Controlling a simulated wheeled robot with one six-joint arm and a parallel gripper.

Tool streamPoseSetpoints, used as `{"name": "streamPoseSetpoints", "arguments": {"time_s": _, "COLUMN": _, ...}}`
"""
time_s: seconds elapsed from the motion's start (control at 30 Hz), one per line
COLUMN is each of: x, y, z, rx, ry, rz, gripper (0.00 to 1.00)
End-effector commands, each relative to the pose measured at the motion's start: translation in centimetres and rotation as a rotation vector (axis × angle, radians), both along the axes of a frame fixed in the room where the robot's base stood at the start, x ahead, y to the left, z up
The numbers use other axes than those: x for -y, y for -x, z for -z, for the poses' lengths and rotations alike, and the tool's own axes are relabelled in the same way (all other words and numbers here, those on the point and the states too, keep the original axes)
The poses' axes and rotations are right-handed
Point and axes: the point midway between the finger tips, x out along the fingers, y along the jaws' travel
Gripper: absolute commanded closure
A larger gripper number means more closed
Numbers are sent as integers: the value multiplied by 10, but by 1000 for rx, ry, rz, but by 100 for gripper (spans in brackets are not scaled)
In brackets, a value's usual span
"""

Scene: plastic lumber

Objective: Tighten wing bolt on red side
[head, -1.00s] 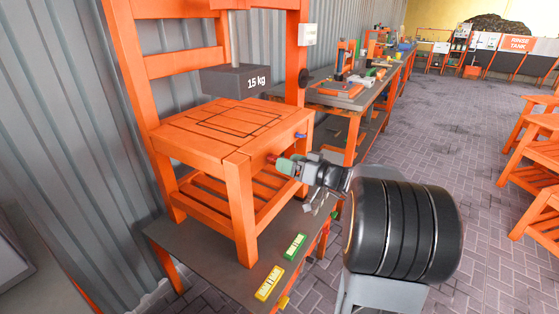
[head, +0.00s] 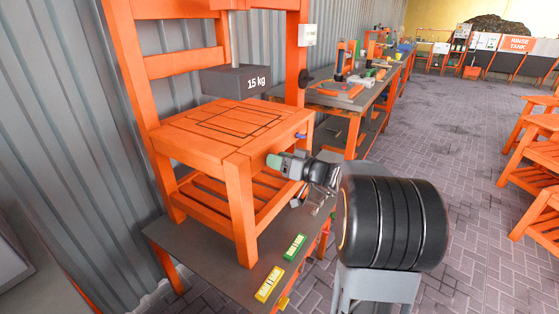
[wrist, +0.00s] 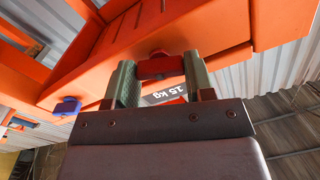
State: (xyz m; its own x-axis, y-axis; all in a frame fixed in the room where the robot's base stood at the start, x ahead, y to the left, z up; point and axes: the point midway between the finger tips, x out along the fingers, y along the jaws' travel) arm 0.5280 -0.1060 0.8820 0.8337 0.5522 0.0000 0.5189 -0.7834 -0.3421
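The red wing bolt (wrist: 160,66) is on the orange wood of the bench frame (head: 210,140), in the wrist view. My gripper (wrist: 161,80) has one green-grey finger on each side of it. The bolt's wing spans nearly the whole gap between the fingertips; I cannot tell whether they press on it. In the head view my gripper (head: 272,161) is at the bench's right side, and its near finger hides the red bolt. The blue wing bolt (head: 300,136) is farther along the same side; it also shows in the wrist view (wrist: 68,105).
A grey 15 kg weight (head: 236,80) hangs above the seat. Yellow (head: 269,284) and green (head: 295,247) level-like blocks lie on the grey table (head: 205,262) below. A tool-covered workbench (head: 375,97) stands behind.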

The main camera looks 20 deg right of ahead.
Motion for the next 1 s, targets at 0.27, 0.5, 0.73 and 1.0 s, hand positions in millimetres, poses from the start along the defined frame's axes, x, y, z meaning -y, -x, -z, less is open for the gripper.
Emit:
{"name": "streamPoseSetpoints", "arguments": {"time_s": 0.27, "x": 0, "y": 0, "z": 0, "rx": 0, "ry": 0, "rz": 0, "gripper": 75}}
{"name": "streamPoseSetpoints", "arguments": {"time_s": 0.5, "x": 0, "y": 0, "z": 1, "rx": -20, "ry": -31, "rz": 0, "gripper": 75}}
{"name": "streamPoseSetpoints", "arguments": {"time_s": 0.73, "x": 0, "y": 0, "z": 3, "rx": -98, "ry": -152, "rz": 1, "gripper": 75}}
{"name": "streamPoseSetpoints", "arguments": {"time_s": 1.0, "x": 0, "y": 0, "z": 2, "rx": -238, "ry": -361, "rz": -1, "gripper": 75}}
